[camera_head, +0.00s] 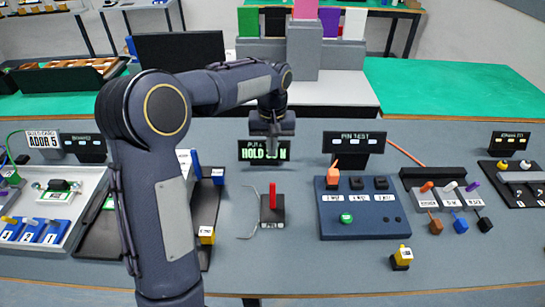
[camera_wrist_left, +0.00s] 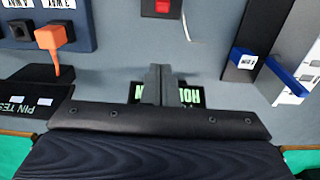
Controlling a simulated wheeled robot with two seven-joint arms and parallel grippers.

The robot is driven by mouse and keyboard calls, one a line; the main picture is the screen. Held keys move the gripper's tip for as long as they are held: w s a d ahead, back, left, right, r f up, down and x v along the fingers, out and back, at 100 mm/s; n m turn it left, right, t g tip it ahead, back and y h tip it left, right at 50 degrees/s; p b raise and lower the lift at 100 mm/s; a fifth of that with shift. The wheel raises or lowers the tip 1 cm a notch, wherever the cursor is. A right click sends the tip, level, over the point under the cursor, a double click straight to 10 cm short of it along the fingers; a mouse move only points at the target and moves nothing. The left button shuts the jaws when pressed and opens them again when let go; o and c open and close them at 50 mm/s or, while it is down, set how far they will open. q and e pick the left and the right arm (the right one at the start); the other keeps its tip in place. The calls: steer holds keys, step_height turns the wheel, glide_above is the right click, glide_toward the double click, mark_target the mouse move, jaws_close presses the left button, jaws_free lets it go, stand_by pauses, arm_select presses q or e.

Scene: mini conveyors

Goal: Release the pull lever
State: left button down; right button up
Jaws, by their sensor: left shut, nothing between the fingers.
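The pull lever (camera_head: 272,196) is a red upright handle on a small dark base, standing on the grey table in the middle of the head view. Its red part shows at the top edge of the left wrist view (camera_wrist_left: 162,6). My left gripper (camera_head: 273,149) is shut and empty, behind and above the lever, apart from it. Its closed fingers (camera_wrist_left: 158,70) show in the left wrist view. A small display with green text (camera_head: 252,151) reading "HOLD" stands behind the lever, partly hidden by the fingers. My right gripper is not in view.
A blue pin test board (camera_head: 360,222) with an orange plug (camera_head: 333,172) stands right of the lever, its sign (camera_head: 354,142) behind it. A dark panel with a blue lever (camera_head: 195,163) is to the left. A yellow block (camera_head: 402,257) sits front right. A thin cable lies beside the lever.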

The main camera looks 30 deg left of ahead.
mark_target(272, 187)
arm_select(q)
step_height(272, 187, down, 9)
steer(key=shift+r, duration=0.1)
steer(key=s, duration=0.1)
steer(key=s+d+r, duration=0.1)
steer(key=s+p, duration=0.1)
steer(key=shift+d+r, duration=0.2)
steer(key=shift+r, duration=0.1)
steer(key=shift+s+d, duration=0.1)
steer(key=shift+s, duration=0.1)
steer(key=s+t+b, duration=0.1)
steer(key=b, duration=0.3)
steer(key=s+d+t+y+b, duration=0.1)
steer(key=t+b, duration=0.1)
steer(key=b, duration=0.3)
steer(key=s+d+t+y+b, duration=0.1)
steer(key=s+t+b, duration=0.1)
steer(key=b, duration=0.3)
steer(key=shift+r+y+p, duration=0.3)
steer(key=shift+r+p, duration=0.2)
steer(key=shift+r, duration=0.1)
steer(key=shift+w+a+f, duration=0.1)
